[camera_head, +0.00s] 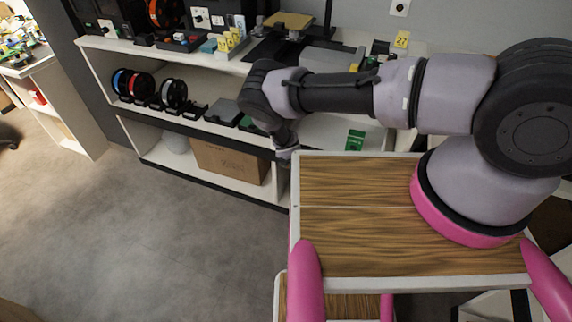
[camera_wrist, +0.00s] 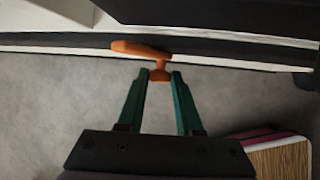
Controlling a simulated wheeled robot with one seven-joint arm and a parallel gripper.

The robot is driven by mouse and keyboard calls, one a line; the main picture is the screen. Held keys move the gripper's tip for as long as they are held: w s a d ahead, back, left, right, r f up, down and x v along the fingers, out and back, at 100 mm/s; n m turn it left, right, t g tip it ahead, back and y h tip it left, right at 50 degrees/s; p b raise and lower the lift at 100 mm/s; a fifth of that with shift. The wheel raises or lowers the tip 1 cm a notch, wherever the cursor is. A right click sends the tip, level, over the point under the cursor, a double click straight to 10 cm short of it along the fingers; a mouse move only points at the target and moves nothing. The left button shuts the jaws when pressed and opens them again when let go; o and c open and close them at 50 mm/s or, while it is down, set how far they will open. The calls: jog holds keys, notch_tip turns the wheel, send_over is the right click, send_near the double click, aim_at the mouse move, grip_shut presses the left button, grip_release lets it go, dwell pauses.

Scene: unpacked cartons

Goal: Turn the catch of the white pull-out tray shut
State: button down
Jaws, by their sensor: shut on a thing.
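The orange catch (camera_wrist: 140,48) is in the upper middle of the wrist view. Its long arm points left along a dark horizontal edge, and its short stem comes down between my fingertips. My gripper (camera_wrist: 161,77) has its two green fingers closed on that stem. White strips (camera_wrist: 50,49) run beside the dark edge; I cannot tell which of them belongs to the white pull-out tray. In the head view my arm hides the catch, and my fingertips cannot be made out there.
A white shelf unit (camera_head: 187,157) with spools and a cardboard box (camera_head: 228,160) stands along the wall. A green item (camera_head: 355,140) lies on a white surface near my wooden top. The grey floor (camera_head: 150,240) at left is clear.

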jog(key=shift+s+d+f+m+t+y, duration=0.1)
jog(key=shift+d+m+t+y, duration=0.2)
jog(key=shift+y, duration=0.5)
jog(key=shift+s+a+f+m+t+y, duration=0.1)
jog(key=shift+t+y, duration=0.35)
jog(key=shift+y, duration=0.35)
jog(key=shift+d+m+t+y, duration=0.2)
jog(key=shift+t+y, duration=0.15)
jog(key=shift+y, duration=0.45)
jog(key=c, duration=0.6)
grip_release()
jog(key=v, duration=1)
jog(key=shift+s+d+r, duration=0.2)
jog(key=shift+r, duration=0.05)
